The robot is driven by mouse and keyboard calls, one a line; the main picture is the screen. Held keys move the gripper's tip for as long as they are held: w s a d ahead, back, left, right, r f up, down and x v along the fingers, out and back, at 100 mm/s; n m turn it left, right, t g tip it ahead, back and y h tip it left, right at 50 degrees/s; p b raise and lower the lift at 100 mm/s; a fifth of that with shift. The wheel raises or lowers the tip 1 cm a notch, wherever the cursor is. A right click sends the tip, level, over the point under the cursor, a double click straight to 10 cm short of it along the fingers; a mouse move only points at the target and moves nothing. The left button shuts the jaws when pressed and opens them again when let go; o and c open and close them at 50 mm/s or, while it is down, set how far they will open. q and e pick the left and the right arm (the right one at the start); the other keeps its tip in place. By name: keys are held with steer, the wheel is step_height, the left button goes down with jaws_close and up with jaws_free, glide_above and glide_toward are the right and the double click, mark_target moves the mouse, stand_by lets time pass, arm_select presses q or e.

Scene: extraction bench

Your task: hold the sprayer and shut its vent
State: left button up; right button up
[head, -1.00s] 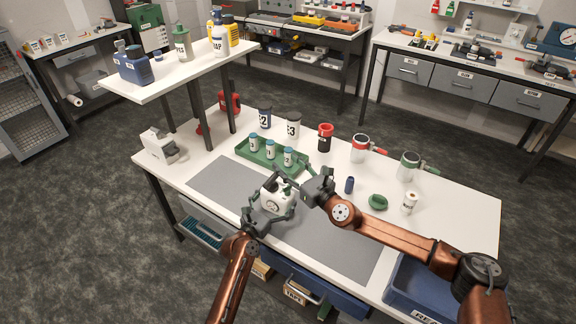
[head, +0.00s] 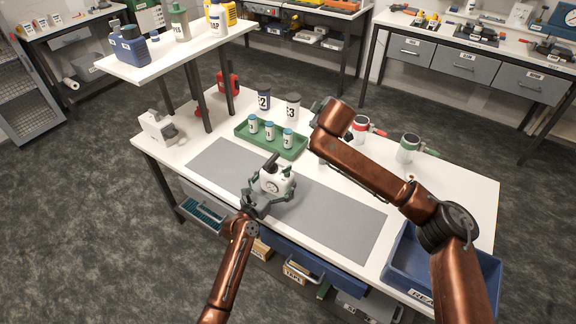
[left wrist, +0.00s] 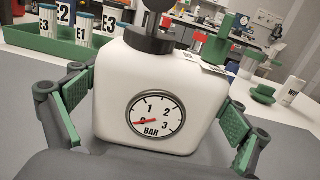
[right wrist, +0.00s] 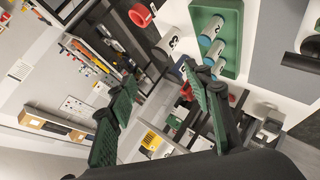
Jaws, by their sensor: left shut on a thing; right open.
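The white sprayer (head: 279,179) stands upright over the grey mat. In the left wrist view its body (left wrist: 112,85) shows a round BAR gauge (left wrist: 156,117) with the red needle near 0. A black collar (left wrist: 150,40) is on top, with red and green parts behind it; I cannot tell the vent's state. My left gripper (head: 270,189) is shut on the sprayer, its green pads at both sides of the body. My right gripper (right wrist: 160,88) is open and empty. In the head view it is mostly hidden behind its own arm, behind and right of the sprayer.
A green tray (head: 243,134) with labelled vials stands behind the sprayer. Jars E2 (head: 264,101) and E3 (head: 292,106) are behind it. Red and green clamped cups stand at the right. A blue bin (head: 470,262) is at the front right. The mat's right part (head: 345,228) is clear.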

steer(key=s+a+f+m+g+y, duration=0.1)
steer(key=s+a+f+m+g, duration=0.2)
steer(key=s+a, duration=0.15)
steer(key=m+g+y, duration=0.2)
steer(key=g, duration=0.3)
glide_toward(287, 167)
steer(key=shift+h, duration=0.3)
steer(key=x, duration=0.8)
steer(key=shift+a+f, duration=0.2)
steer(key=shift+a, duration=0.05)
steer(key=shift+c, duration=0.2)
steer(key=shift+w, duration=0.1)
steer(key=c, duration=1.1)
